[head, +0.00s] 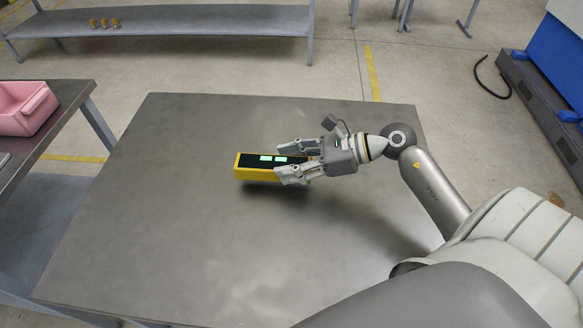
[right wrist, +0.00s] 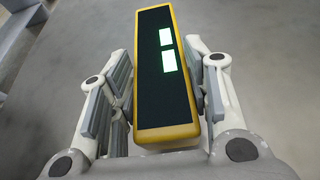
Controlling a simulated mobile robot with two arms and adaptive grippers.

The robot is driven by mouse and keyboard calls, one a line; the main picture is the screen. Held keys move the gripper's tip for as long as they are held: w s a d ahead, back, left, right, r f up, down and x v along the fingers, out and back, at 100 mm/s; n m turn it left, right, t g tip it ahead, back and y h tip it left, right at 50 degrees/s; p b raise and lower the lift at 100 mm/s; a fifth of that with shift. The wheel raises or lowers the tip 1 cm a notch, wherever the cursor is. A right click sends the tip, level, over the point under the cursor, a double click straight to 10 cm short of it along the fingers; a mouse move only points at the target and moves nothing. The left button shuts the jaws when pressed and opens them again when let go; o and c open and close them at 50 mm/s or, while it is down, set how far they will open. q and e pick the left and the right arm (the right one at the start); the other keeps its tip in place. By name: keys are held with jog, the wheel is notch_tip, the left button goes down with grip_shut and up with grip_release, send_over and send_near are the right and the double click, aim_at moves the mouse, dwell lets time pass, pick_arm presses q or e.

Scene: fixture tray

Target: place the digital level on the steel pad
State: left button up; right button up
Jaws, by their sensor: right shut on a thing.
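The digital level (head: 250,166) is a yellow bar with a black face and two lit green displays. My right gripper (head: 282,161) is shut across it, with one finger on each long side. In the right wrist view the level (right wrist: 152,85) sits between the fingers and sticks out well past them. A dark shadow shows just below it in the head view, so it looks a little above the table; the exact gap is hard to tell. No separate steel pad stands out; I see only the bare grey metal tabletop (head: 190,240). My left gripper is not in view.
The tabletop around the level is clear. A pink bin (head: 24,108) stands on another table at the left. A shelf (head: 190,20) with several small brassy items (head: 104,23) is at the back. A blue and grey machine (head: 550,80) is at the far right.

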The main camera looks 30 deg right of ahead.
jog(key=shift+f+p, duration=0.35)
jog(key=shift+f, duration=1.1)
jog(key=shift+f, duration=0.2)
jog(key=o, duration=1.2)
